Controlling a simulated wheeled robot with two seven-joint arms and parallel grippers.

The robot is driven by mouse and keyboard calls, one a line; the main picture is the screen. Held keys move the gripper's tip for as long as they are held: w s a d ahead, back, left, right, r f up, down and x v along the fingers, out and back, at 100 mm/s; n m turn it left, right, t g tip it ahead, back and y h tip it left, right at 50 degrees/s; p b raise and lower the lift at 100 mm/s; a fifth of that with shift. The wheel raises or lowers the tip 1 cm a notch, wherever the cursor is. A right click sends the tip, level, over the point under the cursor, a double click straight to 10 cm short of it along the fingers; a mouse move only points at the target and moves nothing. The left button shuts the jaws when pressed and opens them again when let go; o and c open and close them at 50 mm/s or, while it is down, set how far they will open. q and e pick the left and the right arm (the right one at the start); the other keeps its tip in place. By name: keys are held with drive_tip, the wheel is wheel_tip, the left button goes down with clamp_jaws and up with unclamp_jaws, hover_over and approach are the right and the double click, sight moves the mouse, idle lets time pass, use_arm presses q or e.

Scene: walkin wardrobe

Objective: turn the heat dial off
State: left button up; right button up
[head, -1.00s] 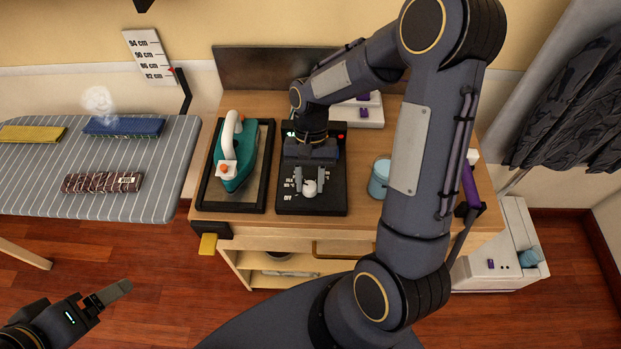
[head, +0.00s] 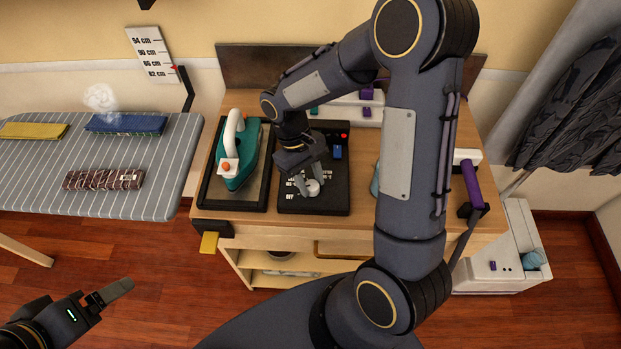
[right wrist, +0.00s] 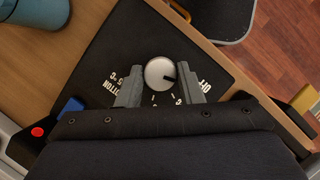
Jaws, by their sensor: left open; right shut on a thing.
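The heat dial is a round pale knob (head: 313,188) with a dark pointer mark, on a black control panel (head: 325,208) with white lettering. The right wrist view shows the dial (right wrist: 159,73) with its mark pointing right, toward the letters OFF, partly covered by a finger. My right gripper (head: 308,186) reaches down over the panel, tilted, and is shut on the dial, one finger on each side (right wrist: 160,87). My left gripper (head: 108,294) is open and empty, low at the left, away from the bench.
A teal iron (head: 236,165) stands on a dark tray left of the panel. The panel has a red button (head: 344,135) and a blue switch (head: 338,152). A teal cup (head: 375,180) is partly hidden by my right arm. An ironing board (head: 110,200) holds folded cloths.

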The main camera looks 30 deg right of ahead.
idle(0.4)
drive_tip(key=o, duration=1)
drive_tip(key=shift+c, duration=0.2)
drive_tip(key=v, duration=0.7)
drive_tip(key=shift+r+b, duration=0.35)
drive_tip(key=shift+w+a, duration=0.1)
drive_tip(key=shift+w, duration=0.05)
